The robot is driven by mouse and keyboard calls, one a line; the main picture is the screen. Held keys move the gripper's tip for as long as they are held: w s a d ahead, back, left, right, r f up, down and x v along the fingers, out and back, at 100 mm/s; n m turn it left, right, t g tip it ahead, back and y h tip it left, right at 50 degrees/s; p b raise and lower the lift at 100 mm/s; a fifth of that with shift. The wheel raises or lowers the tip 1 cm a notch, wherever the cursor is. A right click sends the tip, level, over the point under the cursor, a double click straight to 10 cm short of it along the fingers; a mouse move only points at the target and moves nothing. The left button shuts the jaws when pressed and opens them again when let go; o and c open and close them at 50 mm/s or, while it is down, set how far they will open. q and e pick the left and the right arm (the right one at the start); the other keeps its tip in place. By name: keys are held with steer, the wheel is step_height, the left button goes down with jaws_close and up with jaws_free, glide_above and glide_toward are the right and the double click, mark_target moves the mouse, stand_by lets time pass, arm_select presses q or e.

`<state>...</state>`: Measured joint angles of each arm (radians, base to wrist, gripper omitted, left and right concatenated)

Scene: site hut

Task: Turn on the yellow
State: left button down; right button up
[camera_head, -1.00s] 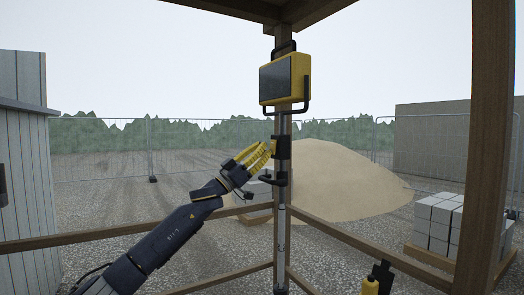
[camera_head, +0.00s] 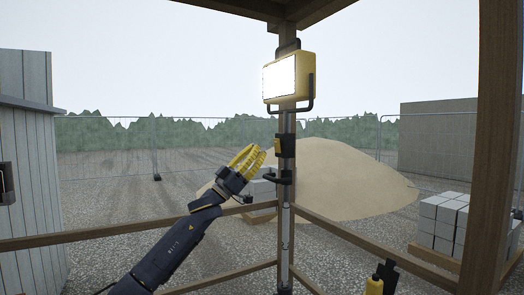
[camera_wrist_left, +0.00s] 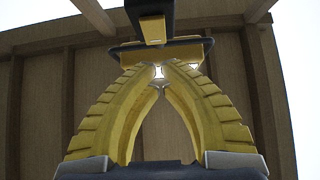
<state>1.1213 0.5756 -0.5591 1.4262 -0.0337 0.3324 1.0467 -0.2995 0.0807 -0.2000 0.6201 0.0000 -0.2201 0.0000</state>
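A yellow work lamp (camera_head: 302,75) with a black frame sits high on the pole (camera_head: 287,218) at the wooden post. Its front panel glows white. Lower on the pole is a small black and yellow box (camera_head: 287,146), with a black clamp-like part (camera_head: 281,178) below it. My left gripper (camera_head: 259,153), with yellow ribbed fingers, is left of the box with a small gap between them. In the left wrist view its fingertips (camera_wrist_left: 159,70) come together with nothing held, under a blurred yellow and black part.
Wooden rails (camera_head: 350,234) run out from the post on both sides. A wooden upright (camera_head: 490,150) stands at the right. A yellow and black item (camera_head: 378,282) is at the bottom right. Beyond are a sand heap (camera_head: 350,180) and pale blocks (camera_head: 440,222).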

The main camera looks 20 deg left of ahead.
arm_select(q)
steer(key=w+d+f+v, duration=0.1)
steer(key=v, duration=0.8)
steer(key=shift+s+f, duration=0.15)
steer(key=shift+f, duration=0.2)
steer(key=shift+a, duration=0.1)
